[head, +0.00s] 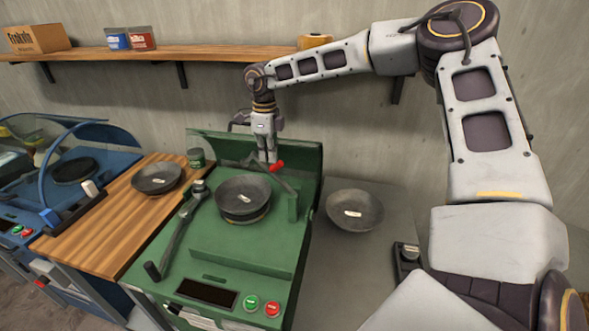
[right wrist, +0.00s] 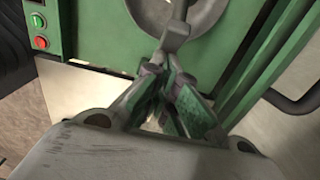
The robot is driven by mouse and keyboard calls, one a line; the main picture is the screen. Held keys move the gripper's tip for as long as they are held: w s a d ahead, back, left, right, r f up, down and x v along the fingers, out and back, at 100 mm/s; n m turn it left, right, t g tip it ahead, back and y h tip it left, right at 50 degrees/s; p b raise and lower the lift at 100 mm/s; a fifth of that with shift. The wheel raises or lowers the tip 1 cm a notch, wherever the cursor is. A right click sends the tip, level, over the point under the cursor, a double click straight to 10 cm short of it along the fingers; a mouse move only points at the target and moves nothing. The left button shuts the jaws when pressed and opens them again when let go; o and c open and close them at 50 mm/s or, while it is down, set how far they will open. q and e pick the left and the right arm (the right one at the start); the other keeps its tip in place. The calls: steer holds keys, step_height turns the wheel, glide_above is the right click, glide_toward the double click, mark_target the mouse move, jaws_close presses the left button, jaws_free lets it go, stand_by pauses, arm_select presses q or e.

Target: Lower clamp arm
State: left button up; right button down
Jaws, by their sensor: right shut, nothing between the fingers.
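A green spinning machine (head: 210,255) holds a dark grey bowl (head: 243,192) on its round mount. A grey clamp arm (head: 283,182) with a red end stands behind and right of the bowl. My right gripper (head: 268,158) points down beside the red end, behind the bowl. Its fingers are shut with nothing between them. In the right wrist view, the fingertips (right wrist: 174,80) lie just below a grey bar with a blocky end (right wrist: 176,36), near the bowl's edge (right wrist: 145,12). Whether they touch the bar is unclear. My left gripper is out of view.
A long grey lever (head: 178,232) lies along the machine's left side. Another bowl (head: 157,178) sits on the wooden table at left, and one (head: 354,210) on the grey table at right. A shelf (head: 200,54) runs along the wall.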

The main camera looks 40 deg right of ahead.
mark_target(256, 159)
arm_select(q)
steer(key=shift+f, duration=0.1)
arm_select(e)
steer(key=shift+w+a+f, duration=0.15)
steer(key=shift+f, duration=0.05)
steer(key=shift+f, duration=0.1)
arm_select(q)
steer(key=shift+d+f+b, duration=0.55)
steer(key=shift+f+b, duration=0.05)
steer(key=shift+b, duration=0.05)
arm_select(e)
steer(key=shift+w+a+f, duration=0.6)
steer(key=shift+w+f, duration=0.1)
steer(key=shift+w, duration=0.1)
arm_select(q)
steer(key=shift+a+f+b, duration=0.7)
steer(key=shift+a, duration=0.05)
arm_select(e)
steer(key=shift+w+a+f, duration=0.3)
steer(key=shift+w+f, duration=0.05)
steer(key=shift+f, duration=0.2)
steer(key=shift+w+a+f, duration=0.3)
steer(key=shift+w+f, duration=0.05)
steer(key=shift+f, duration=0.15)
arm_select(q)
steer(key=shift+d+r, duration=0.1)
arm_select(e)
steer(key=shift+r, duration=0.2)
